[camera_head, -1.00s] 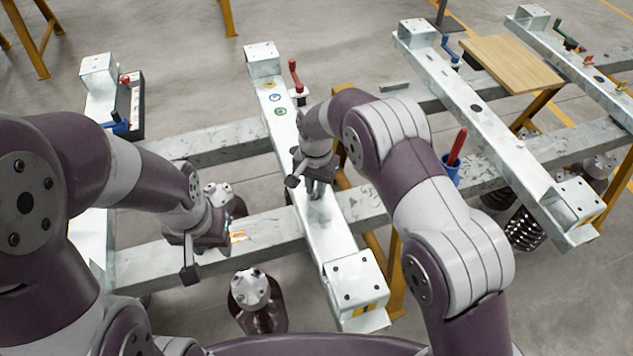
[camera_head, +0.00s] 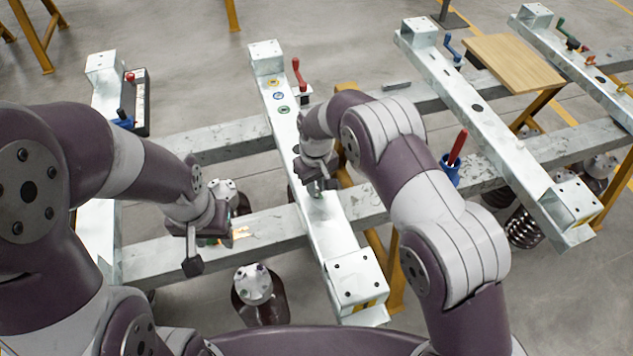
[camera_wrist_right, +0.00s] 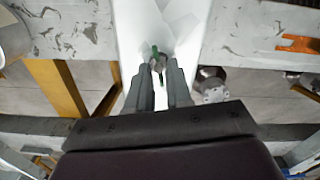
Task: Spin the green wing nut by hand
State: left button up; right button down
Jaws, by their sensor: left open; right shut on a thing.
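The green wing nut (camera_wrist_right: 155,52) shows in the right wrist view between the fingertips of my right gripper (camera_wrist_right: 160,66), at the white beam. My right gripper is shut on it. In the head view my right gripper (camera_head: 318,190) points down onto the middle beam (camera_head: 327,232), and the nut is too small and hidden there to make out. My left gripper (camera_head: 205,243) hangs open over the grey cross rail (camera_head: 160,256), left of the middle beam, apart from the nut.
A red crank handle (camera_head: 297,72) and several coloured rings (camera_head: 278,96) sit farther up the middle beam. A wooden board (camera_head: 513,62) lies at the back right.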

jog(key=n, duration=0.4)
jog(key=shift+s+a+n, duration=0.1)
jog(key=shift+n, duration=0.2)
jog(key=n, duration=0.3)
jog(key=shift+s+n+p, duration=0.1)
jog(key=shift+n+p, duration=0.2)
jog(key=shift+p, duration=0.1)
jog(key=n, duration=0.4)
jog(key=shift+s, duration=0.1)
jog(key=n, duration=0.4)
jog(key=shift+s, duration=0.15)
jog(key=n, duration=0.4)
jog(key=shift+s+n+p, duration=0.1)
jog(key=shift+n+p, duration=0.2)
jog(key=n, duration=0.3)
jog(key=shift+n, duration=0.4)
jog(key=n, duration=0.3)
jog(key=shift+d, duration=0.25)
jog(key=shift+d+n, duration=0.1)
jog(key=shift+n, duration=1.9)
